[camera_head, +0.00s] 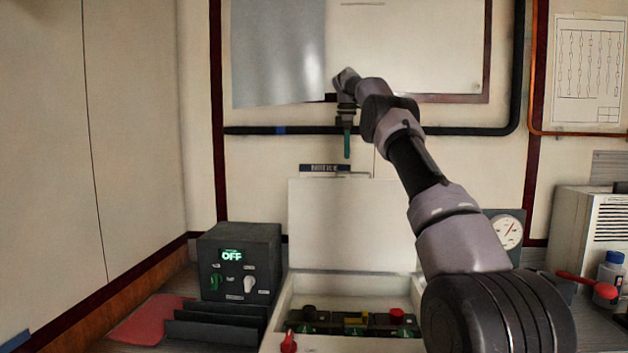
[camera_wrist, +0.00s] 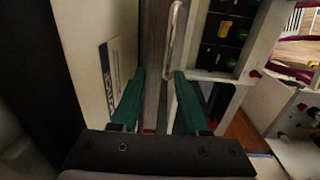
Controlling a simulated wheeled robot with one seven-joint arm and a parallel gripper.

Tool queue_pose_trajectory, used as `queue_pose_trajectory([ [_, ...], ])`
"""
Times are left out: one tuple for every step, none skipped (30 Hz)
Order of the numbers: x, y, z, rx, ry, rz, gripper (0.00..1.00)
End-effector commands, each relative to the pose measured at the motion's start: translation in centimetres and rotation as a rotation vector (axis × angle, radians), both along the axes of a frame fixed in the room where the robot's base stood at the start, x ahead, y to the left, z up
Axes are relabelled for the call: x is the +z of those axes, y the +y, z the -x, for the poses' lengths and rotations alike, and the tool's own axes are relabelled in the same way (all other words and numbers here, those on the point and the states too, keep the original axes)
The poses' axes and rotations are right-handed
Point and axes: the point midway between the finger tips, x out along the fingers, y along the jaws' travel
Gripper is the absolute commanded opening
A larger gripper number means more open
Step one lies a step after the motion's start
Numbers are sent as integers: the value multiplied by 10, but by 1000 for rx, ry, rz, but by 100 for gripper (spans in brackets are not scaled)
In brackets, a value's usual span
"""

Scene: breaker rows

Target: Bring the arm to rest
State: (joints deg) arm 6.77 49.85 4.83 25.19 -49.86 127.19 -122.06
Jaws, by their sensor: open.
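My arm reaches up and away in the head view, and my gripper (camera_head: 347,143) points down in front of the back wall, above the raised white lid (camera_head: 350,225) of the breaker box. In the wrist view the two green fingers of my gripper (camera_wrist: 155,85) stand apart. A thin pale metal rod or hook (camera_wrist: 172,45) shows between and beyond them. I cannot tell whether it touches a finger. No object is held. Part of the box's right side is hidden behind my arm in the head view.
The open white box holds a breaker row (camera_head: 355,322) with red, yellow and green parts. A dark control unit (camera_head: 240,262) reading OFF stands to its left. A gauge (camera_head: 508,231), a bottle (camera_head: 610,270) and a red-handled item (camera_head: 604,290) are at right. A black pipe (camera_head: 470,131) crosses the wall.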

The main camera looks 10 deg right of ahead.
Motion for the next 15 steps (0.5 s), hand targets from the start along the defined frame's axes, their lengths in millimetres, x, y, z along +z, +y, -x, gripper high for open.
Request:
queue_pose_trajectory([
  [2,0,1,-2,-1,0,45],
  [4,1,2,-5,-3,0,45],
  [7,2,4,-13,-6,0,45],
  [12,4,7,-22,-10,2,45],
  [17,5,10,-34,-15,3,45],
  [26,9,17,-55,-24,2,45],
  [33,11,22,-75,-31,3,45],
  [41,14,29,-97,-40,2,45],
  [51,18,39,-130,-53,-1,45],
  [59,22,48,-157,-63,-3,45],
  [66,25,57,-187,-73,-7,45],
  [75,30,69,-225,-88,-13,45],
  [81,33,78,-254,-100,-18,45],
  [86,37,88,-283,-110,-25,45],
  [93,41,102,-322,-127,-35,45],
])
